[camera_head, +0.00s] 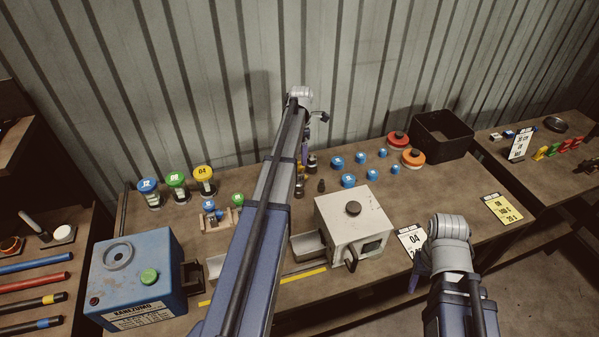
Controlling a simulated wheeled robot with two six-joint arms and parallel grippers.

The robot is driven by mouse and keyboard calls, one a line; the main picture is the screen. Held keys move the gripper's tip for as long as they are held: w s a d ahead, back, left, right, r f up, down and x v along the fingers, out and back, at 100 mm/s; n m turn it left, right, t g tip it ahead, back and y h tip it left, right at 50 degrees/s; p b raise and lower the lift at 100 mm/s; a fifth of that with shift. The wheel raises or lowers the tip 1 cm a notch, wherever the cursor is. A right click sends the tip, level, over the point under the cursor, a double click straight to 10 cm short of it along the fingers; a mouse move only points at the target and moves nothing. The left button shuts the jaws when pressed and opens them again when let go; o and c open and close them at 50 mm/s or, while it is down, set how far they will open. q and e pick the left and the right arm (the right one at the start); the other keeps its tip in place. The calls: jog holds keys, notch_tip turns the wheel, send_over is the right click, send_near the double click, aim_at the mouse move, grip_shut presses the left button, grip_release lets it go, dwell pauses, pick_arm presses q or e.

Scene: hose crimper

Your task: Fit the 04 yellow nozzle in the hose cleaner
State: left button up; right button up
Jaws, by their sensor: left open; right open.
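A clear cup with a yellow top marked 04 (204,174) stands at the back left of the table, and I take it for the 04 yellow nozzle. A blue machine (165,262) with a round opening on top and a green button stands at the front left; it may be the hose cleaner. My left gripper (307,145) is at the back middle, far right of the yellow cup, open and mostly hidden by its own arm. My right gripper (419,270) is open beside the 04 card (410,239), partly hidden by its wrist.
A blue 12 cup (149,190) and green 08 cup (177,184) stand beside the yellow one. A small wooden rack (217,218), a white box machine (352,222), blue caps (348,181), orange-red rolls (413,158) and a black bin (443,137) crowd the table.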

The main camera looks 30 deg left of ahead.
aim_at(299, 165)
pick_arm(q)
jog(key=shift+s+a+f+b, duration=0.1)
jog(key=shift+f+b, duration=1.85)
jog(key=shift+f, duration=0.1)
jog(key=shift+a+f+b, duration=0.1)
jog(key=shift+f+b, duration=1.85)
jog(key=shift+f, duration=0.05)
jog(key=shift+r, duration=0.1)
grip_shut()
